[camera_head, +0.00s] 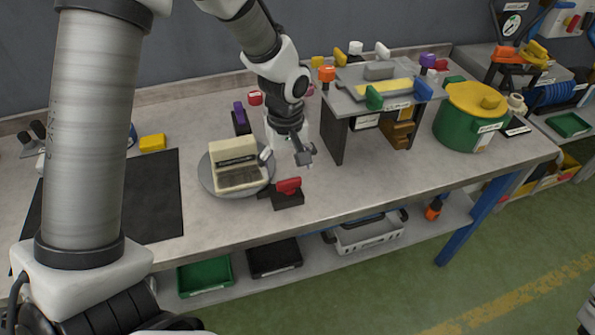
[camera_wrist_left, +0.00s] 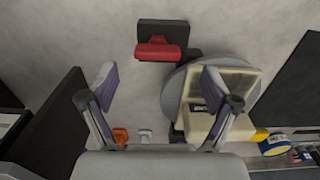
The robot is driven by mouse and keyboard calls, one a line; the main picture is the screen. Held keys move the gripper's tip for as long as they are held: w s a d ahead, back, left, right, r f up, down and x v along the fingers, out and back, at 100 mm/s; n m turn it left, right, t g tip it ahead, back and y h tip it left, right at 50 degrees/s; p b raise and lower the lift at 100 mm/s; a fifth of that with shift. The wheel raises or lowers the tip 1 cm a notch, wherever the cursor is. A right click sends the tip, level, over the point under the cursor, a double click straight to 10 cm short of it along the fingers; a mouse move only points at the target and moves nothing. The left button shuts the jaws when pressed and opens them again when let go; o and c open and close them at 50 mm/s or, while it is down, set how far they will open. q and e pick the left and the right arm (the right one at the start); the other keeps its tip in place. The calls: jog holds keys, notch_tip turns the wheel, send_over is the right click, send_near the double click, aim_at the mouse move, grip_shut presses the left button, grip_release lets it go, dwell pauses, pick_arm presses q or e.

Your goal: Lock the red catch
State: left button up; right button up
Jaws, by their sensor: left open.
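The red catch (camera_head: 289,186) sits on a small black base (camera_head: 288,201) near the table's front edge, just right of the round grey turntable (camera_head: 205,178). In the left wrist view the red catch (camera_wrist_left: 158,49) lies ahead of the fingertips, roughly centred between them. My left gripper (camera_head: 286,157) is open and empty, just behind the catch, apart from it; its spread fingers show in the left wrist view (camera_wrist_left: 160,84). A cream box-like object (camera_head: 236,165) stands on the turntable. My right gripper is not in view.
A purple-handled catch (camera_head: 240,112) stands behind the turntable. A grey raised stand (camera_head: 372,92) with coloured clamps is to the right, then a green pot with a yellow lid (camera_head: 476,98). A black mat (camera_head: 150,195) lies left. Bare tabletop lies right of the catch.

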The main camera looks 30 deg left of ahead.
aim_at(289, 180)
pick_arm(q)
jog(key=f, duration=0.3)
jog(key=w+f, duration=0.1)
jog(key=f, duration=0.1)
jog(key=shift+s, duration=0.3)
jog(key=c, duration=1.1)
jog(key=shift+c, duration=0.2)
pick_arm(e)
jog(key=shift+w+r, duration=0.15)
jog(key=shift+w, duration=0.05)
